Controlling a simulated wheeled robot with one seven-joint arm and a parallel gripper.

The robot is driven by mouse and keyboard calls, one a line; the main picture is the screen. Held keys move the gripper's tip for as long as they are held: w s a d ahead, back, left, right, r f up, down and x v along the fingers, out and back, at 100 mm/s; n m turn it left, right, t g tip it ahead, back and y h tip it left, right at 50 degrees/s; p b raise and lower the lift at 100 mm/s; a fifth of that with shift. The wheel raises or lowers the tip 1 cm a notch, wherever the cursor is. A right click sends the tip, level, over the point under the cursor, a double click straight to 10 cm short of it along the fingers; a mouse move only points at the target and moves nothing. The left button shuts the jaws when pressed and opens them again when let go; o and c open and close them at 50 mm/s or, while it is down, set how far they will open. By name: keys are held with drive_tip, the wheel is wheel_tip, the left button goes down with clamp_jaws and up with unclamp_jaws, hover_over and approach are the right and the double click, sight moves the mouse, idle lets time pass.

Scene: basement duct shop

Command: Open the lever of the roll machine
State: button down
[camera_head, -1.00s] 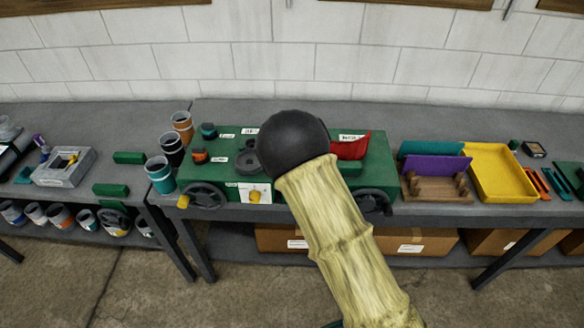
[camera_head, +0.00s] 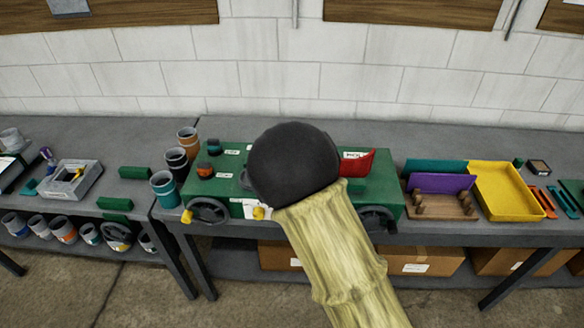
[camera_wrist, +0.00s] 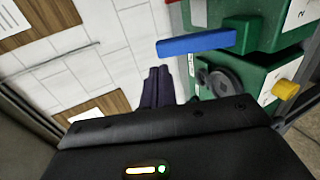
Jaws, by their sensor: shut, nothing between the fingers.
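The green machine (camera_head: 385,185) stands on the grey bench, partly hidden behind my arm. A red lever-like part (camera_head: 357,163) rises at its right, beside a white label (camera_head: 349,156) whose wording I cannot read surely. In the wrist view, a blue bar (camera_wrist: 196,43) juts from the green body (camera_wrist: 265,45), near a grey disc (camera_wrist: 222,84) and a yellow knob (camera_wrist: 285,89). Which part is the roll lever I cannot tell for sure. My gripper (camera_wrist: 158,70) is shut and empty, apart from the blue bar in the picture. The head view hides it behind my arm.
Several cups (camera_head: 165,188) stand left of the machine. A purple panel (camera_head: 440,183) and a yellow tray (camera_head: 507,190) are at its right. Handwheels (camera_head: 208,211) project from the machine's front. A white block wall (camera_head: 300,85) closes off the back.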

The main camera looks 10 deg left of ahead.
drive_tip(key=a+r+b+v, duration=0.1)
drive_tip(key=v, duration=0.4)
drive_tip(key=s+d+f+m+g, duration=0.2)
drive_tip(key=d+m, duration=0.1)
drive_tip(key=d, duration=0.2)
drive_tip(key=s+d+f+m+g+h+b, duration=0.1)
drive_tip(key=s+d+m, duration=0.15)
drive_tip(key=d, duration=0.35)
drive_tip(key=s+d+f+m+g, duration=0.1)
drive_tip(key=d+f+m+g, duration=0.1)
drive_tip(key=d+m, duration=0.25)
drive_tip(key=s+d+f+m+g+h+b, duration=0.1)
drive_tip(key=s+d+m+g, duration=0.5)
drive_tip(key=s+d+m, duration=0.3)
drive_tip(key=s+d, duration=0.4)
drive_tip(key=s, duration=0.4)
drive_tip(key=shift+s+d+m, duration=0.3)
